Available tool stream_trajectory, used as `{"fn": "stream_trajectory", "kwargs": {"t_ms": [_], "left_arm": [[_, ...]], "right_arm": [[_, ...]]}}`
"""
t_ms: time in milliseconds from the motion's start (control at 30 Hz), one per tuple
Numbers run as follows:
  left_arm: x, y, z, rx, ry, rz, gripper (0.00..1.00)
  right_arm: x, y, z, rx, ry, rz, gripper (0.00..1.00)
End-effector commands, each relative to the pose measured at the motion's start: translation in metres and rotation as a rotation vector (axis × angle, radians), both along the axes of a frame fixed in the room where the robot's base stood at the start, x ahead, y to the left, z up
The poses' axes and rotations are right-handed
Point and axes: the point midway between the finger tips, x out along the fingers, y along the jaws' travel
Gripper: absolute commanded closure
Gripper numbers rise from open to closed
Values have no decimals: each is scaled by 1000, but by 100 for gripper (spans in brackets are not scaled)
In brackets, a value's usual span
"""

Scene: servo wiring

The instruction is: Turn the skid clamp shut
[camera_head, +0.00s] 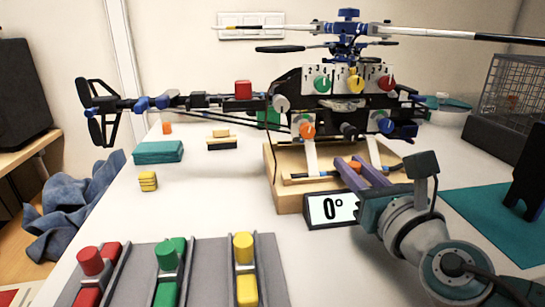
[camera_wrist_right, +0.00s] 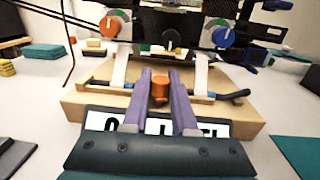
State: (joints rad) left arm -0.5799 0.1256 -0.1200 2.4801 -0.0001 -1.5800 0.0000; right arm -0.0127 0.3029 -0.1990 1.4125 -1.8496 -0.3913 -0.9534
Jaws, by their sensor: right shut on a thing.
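The skid clamp shows as an orange knob (camera_wrist_right: 160,88) at the front of the wooden stand (camera_wrist_right: 90,98). It also shows in the head view (camera_head: 355,166). The model helicopter (camera_head: 345,100) rests above the stand on white legs, with a dark skid bar (camera_wrist_right: 225,96) along the front. My right gripper (camera_wrist_right: 160,76) has its two purple fingers on either side of the orange knob, shut on it. The fingers also show in the head view (camera_head: 357,170). My left gripper is not in view.
A grey rack (camera_head: 210,270) with red, green and yellow plugs is at the front left. Teal and yellow blocks (camera_head: 158,152) lie at the left. A teal mat (camera_head: 490,215) and a wire cage (camera_head: 512,85) are at the right. The front centre table is mostly clear.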

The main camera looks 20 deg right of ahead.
Motion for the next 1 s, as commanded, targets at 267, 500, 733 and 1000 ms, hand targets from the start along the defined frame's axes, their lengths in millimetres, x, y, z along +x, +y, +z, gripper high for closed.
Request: {"fn": "stream_trajectory", "kwargs": {"t_ms": [267,500,733,1000], "left_arm": [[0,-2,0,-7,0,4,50],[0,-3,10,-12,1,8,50],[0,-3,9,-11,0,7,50],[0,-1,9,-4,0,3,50]], "right_arm": [[0,0,0,0,0,0,100],[1,1,2,8,-2,-132,100],[0,0,0,2,0,-265,100],[0,0,0,0,-1,-268,73]]}}
